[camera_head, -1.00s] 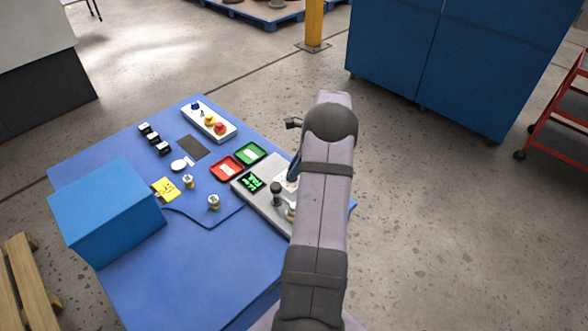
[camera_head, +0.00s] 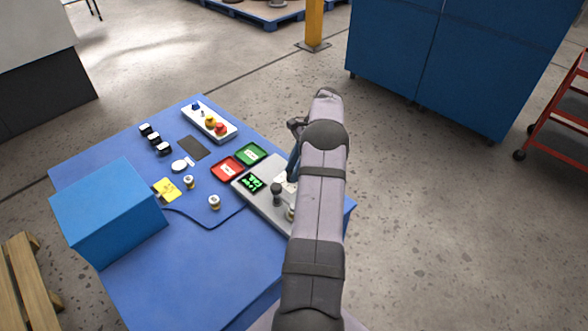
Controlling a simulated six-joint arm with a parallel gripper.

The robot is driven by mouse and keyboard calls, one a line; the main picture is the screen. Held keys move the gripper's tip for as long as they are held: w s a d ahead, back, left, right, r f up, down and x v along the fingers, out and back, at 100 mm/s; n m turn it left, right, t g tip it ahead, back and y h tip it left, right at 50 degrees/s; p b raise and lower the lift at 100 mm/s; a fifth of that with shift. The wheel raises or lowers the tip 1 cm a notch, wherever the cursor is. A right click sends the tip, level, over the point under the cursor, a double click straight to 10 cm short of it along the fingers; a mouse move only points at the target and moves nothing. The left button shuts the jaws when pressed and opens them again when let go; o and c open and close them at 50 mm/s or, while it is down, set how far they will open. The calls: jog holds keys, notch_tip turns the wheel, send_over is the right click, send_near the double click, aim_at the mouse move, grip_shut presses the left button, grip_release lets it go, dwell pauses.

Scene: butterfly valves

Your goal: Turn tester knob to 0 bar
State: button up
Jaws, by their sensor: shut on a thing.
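The grey tester (camera_head: 252,196) lies at the right side of the blue bench. Its black display (camera_head: 251,184) glows with green characters too small to read. A white plate (camera_head: 281,183) shows on its far part, partly behind my arm. A dark upright part (camera_head: 277,192) and a pale metal fitting (camera_head: 291,214) stand on the tester. My gripper (camera_head: 292,172) is mostly hidden by my arm; a bluish-dark part of it reaches down to the tester by the white plate. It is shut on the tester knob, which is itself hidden.
Red (camera_head: 227,168) and green (camera_head: 250,154) trays lie just beyond the tester. Two small metal fittings (camera_head: 214,202) (camera_head: 189,182), a yellow note (camera_head: 166,190) and a blue box (camera_head: 108,213) are to the left. A button panel (camera_head: 210,123) stands at the back.

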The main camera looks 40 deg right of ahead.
jog(key=shift+w+n+g, duration=0.1)
jog(key=shift+n+g, duration=0.3)
jog(key=shift+n, duration=0.8)
jog(key=shift+r, duration=0.1)
jog(key=o, duration=1)
jog(key=shift+o, duration=0.2)
notch_tip(320, 180, up, 10)
jog(key=b, duration=0.1)
